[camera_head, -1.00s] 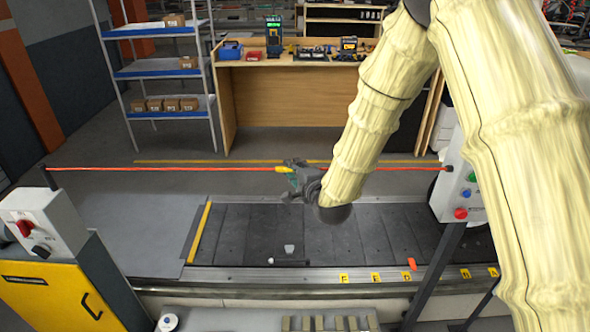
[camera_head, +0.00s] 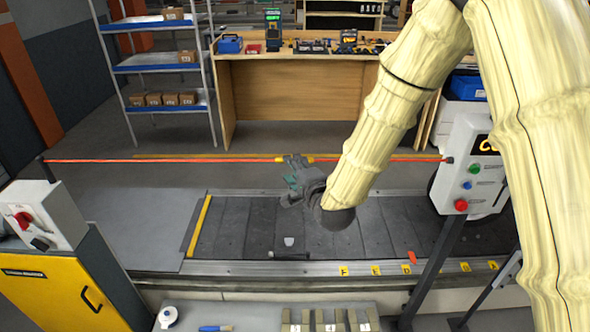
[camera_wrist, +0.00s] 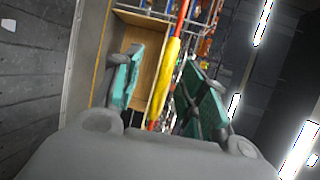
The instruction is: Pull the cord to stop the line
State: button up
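The red cord (camera_head: 150,160) is stretched level across the conveyor, from a dark post at left to a white control box at right. A yellow sleeve (camera_head: 281,159) is on its middle. The cord looks straight.
The dark slat conveyor (camera_head: 365,232) runs beneath the cord. The white control box (camera_head: 467,165) with coloured buttons stands at right. A yellow cabinet (camera_head: 50,290) with a red-switch box (camera_head: 40,213) is at front left. A wooden bench (camera_head: 290,105) and shelf stand behind.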

jog(key=v, duration=1.2)
jog(key=shift+r, duration=0.1)
jog(key=s+d+f+n+g+h+b, duration=0.1)
jog(key=s+d+f+n+g, duration=0.2)
jog(key=f, duration=0.7)
jog(key=s+d+f+n+g+h, duration=0.1)
jog(key=s+d+f+n+g, duration=0.15)
jog(key=s+f, duration=0.55)
jog(key=s+d+f+n+g+h+b, duration=0.1)
jog(key=s+d+f+g, duration=0.15)
jog(key=f, duration=0.95)
jog(key=s+d+f+n+g+h+b, duration=0.1)
jog(key=s+d+f+n+g, duration=0.2)
jog(key=s, duration=0.8)
jog(key=s+d+f+n+g+h, duration=0.2)
jog(key=s+d+f, duration=0.5)
jog(key=s+f, duration=0.4)
jog(key=shift+s+f+n+g+b, duration=0.4)
jog(key=shift+f+n+g, duration=0.45)
jog(key=shift+n, duration=0.3)
